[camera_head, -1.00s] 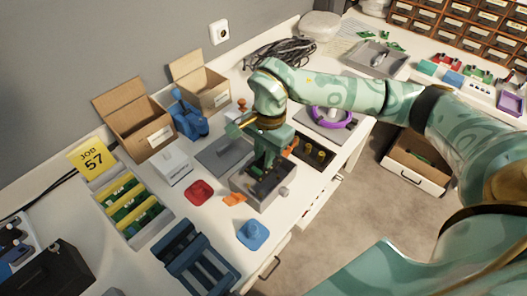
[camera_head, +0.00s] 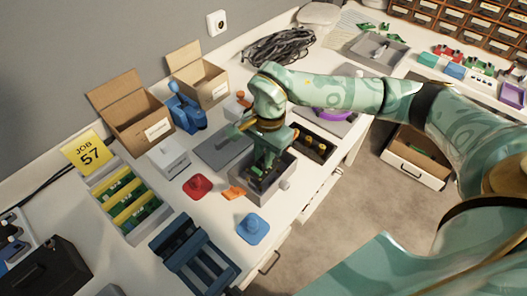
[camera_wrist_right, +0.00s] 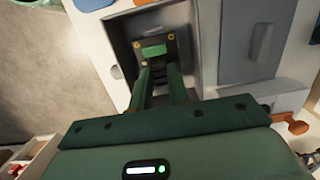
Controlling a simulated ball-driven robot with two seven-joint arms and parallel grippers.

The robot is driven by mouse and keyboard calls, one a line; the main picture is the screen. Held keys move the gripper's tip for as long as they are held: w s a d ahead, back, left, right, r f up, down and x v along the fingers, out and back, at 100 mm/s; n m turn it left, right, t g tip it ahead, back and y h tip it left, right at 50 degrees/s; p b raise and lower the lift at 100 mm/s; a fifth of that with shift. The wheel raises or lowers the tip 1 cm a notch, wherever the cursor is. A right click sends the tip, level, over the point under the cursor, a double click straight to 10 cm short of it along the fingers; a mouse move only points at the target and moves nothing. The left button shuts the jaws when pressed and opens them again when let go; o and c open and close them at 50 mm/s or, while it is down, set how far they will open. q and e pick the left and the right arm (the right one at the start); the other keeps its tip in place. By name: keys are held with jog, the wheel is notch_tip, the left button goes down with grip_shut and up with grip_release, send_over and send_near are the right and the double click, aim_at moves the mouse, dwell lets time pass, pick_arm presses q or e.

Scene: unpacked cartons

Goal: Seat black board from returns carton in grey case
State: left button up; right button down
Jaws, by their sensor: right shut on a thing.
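The grey case (camera_head: 263,198) is an open box on the white bench, and its inside and walls (camera_wrist_right: 208,45) show in the right wrist view. My right gripper (camera_head: 262,172) points down into the case. In the right wrist view its fingers (camera_wrist_right: 158,75) are shut on the black board (camera_wrist_right: 146,40), a dark plate with gold-ringed corner holes and a green block. The board is within the case outline; whether it touches the floor I cannot tell. Two open cardboard cartons (camera_head: 150,122) (camera_head: 201,88) stand at the back; their labels are unreadable. My left gripper is out of view.
A flat grey lid (camera_head: 222,146) lies beside the case. A black tray with yellow pegs (camera_head: 318,150), a red dish (camera_head: 197,186), an orange piece (camera_head: 233,194) and a blue knobbed piece (camera_head: 252,228) lie close around. A rack of green boards (camera_head: 128,200) is at left.

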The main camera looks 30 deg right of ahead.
jog(key=shift+f+b, duration=0.5)
jog(key=shift+f, duration=0.9)
jog(key=shift+f, duration=0.2)
jog(key=c, duration=1.3)
grip_release()
jog(key=shift+o, duration=0.2)
jog(key=shift+r, duration=0.1)
notch_tip(320, 180, up, 16)
jog(key=d+p, duration=0.2)
jog(key=p, duration=0.2)
jog(key=shift+w+p, duration=0.35)
